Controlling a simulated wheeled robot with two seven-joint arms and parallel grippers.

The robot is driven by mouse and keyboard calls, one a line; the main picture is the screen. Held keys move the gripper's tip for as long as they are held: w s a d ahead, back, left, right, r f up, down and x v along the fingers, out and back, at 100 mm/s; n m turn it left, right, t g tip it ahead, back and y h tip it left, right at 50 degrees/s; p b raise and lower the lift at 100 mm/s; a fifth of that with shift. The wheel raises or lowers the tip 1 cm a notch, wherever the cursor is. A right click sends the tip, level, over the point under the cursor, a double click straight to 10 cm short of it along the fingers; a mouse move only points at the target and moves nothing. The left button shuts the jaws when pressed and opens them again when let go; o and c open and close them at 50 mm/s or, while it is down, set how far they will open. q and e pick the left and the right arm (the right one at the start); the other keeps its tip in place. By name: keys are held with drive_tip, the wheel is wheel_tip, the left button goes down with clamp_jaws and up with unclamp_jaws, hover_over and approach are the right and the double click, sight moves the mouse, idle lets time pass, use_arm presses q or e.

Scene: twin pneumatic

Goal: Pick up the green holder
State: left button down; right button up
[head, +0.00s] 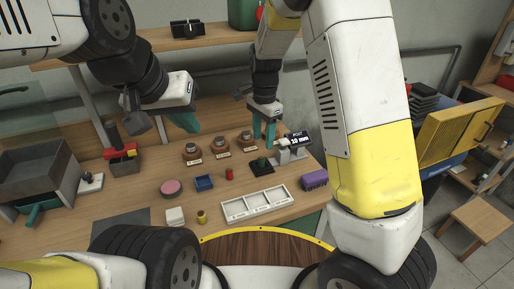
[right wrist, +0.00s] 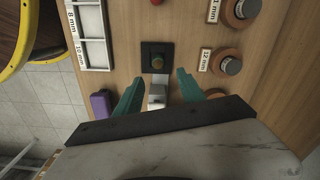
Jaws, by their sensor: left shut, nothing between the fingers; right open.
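My left gripper (head: 186,122) is shut and empty, over the bench to the left.
A grey stand (head: 290,152) with a "10 mm" display is close to the holder's right. A white compartment tray (head: 258,212) lies in front, a purple block (head: 314,179) to the right. Wooden-based labelled knobs (head: 220,146) stand behind left. A red cylinder (head: 229,174) and blue tray (head: 204,187) are left.

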sight(262, 157)
drive_tip(key=shift+w+a+f, duration=0.1)
drive_tip(key=shift+a+f, duration=0.05)
drive_tip(key=shift+f, duration=0.2)
drive_tip(key=f, duration=0.7)
drive_tip(key=shift+s+f, duration=0.25)
drive_tip(key=shift+s, duration=0.1)
clamp_jaws()
